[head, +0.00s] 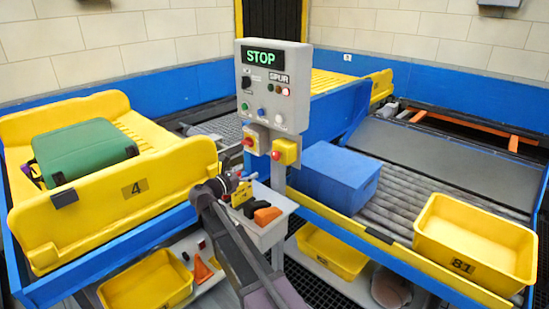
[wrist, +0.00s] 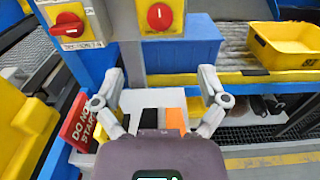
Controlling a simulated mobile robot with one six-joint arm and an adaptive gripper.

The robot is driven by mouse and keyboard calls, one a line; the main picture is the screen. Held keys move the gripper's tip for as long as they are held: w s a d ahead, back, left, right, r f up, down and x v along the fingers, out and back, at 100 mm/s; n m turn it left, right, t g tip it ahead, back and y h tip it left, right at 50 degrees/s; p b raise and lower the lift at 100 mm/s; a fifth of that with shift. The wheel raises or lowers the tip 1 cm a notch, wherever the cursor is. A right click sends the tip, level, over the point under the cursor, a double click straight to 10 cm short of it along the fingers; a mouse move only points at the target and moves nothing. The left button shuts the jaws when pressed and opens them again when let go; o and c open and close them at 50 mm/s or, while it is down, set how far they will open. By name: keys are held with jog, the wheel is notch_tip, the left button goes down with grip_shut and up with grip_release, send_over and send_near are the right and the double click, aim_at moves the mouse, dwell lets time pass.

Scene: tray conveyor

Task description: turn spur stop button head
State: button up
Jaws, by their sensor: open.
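A round red button head (head: 277,155) sits on a yellow box (head: 291,149) on the post below the control panel. In the wrist view the red head (wrist: 160,16) is at the top middle, with a pale mark on its face. Which is the spur stop is not clear from a label. My gripper (wrist: 161,74) is open and empty, its fingers apart below the right-hand head, not touching it. In the head view my gripper (head: 232,184) is low and left of the box.
The grey control panel (head: 272,83) shows STOP. A shelf (head: 263,232) with an orange and a black item is below my gripper. A blue box (head: 334,177) and yellow tray (head: 474,247) are on the right conveyor. A green case (head: 82,152) lies left.

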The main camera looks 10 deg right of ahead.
aim_at(274, 157)
jog(key=x, duration=1.3)
jog(key=shift+w+d, duration=0.15)
jog(key=shift+d, duration=0.05)
